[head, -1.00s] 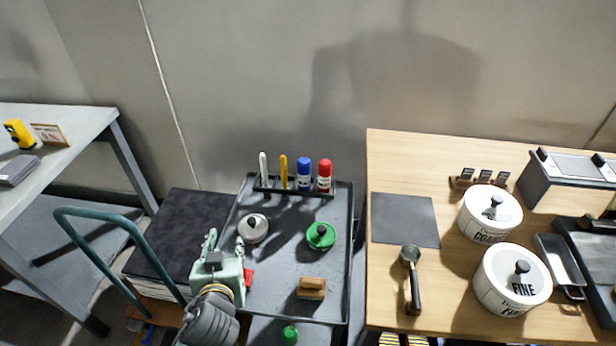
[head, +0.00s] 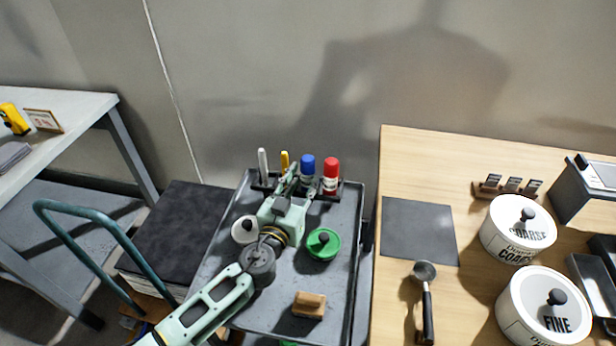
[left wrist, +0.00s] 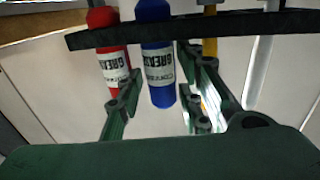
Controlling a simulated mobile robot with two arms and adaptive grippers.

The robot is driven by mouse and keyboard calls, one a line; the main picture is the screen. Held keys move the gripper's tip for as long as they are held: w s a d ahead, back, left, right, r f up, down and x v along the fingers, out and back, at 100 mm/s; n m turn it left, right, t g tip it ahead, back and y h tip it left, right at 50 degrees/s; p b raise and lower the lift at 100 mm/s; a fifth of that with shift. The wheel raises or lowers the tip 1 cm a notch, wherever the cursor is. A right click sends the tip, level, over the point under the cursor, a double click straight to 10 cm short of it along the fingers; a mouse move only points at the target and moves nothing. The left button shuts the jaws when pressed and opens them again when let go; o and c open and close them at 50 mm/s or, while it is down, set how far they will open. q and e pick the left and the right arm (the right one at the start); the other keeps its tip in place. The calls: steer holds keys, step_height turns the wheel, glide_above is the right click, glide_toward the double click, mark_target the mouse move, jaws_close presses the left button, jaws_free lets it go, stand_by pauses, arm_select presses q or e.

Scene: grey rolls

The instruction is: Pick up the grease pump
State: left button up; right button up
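A blue-capped bottle (head: 307,168) and a red-capped bottle (head: 331,175) stand in the dark rack on the grey tray. In the left wrist view the blue bottle (left wrist: 156,60) and red bottle (left wrist: 113,65) carry labels that seem to begin with "GRE"; I cannot tell which is the grease pump. My left gripper (head: 297,184) is in front of the rack, just before the blue bottle. In the left wrist view its fingers (left wrist: 163,98) are apart, with the blue bottle showing between them; contact is not clear. My right gripper is out of view.
The rack (head: 263,182) also holds a white and a yellow stick. On the tray (head: 345,270) lie a green-lidded item (head: 323,243), a pale round lidded item (head: 244,229) and a brown block (head: 309,305). A wooden table (head: 385,300) is to the right.

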arm_select(q)
steer(key=shift+w+d, duration=0.25)
steer(key=shift+w, duration=0.45)
steer(key=shift+w+d, duration=0.1)
steer(key=shift+w, duration=0.25)
steer(key=c, duration=0.7)
steer(key=shift+r, duration=0.1)
steer(key=shift+c, duration=0.6)
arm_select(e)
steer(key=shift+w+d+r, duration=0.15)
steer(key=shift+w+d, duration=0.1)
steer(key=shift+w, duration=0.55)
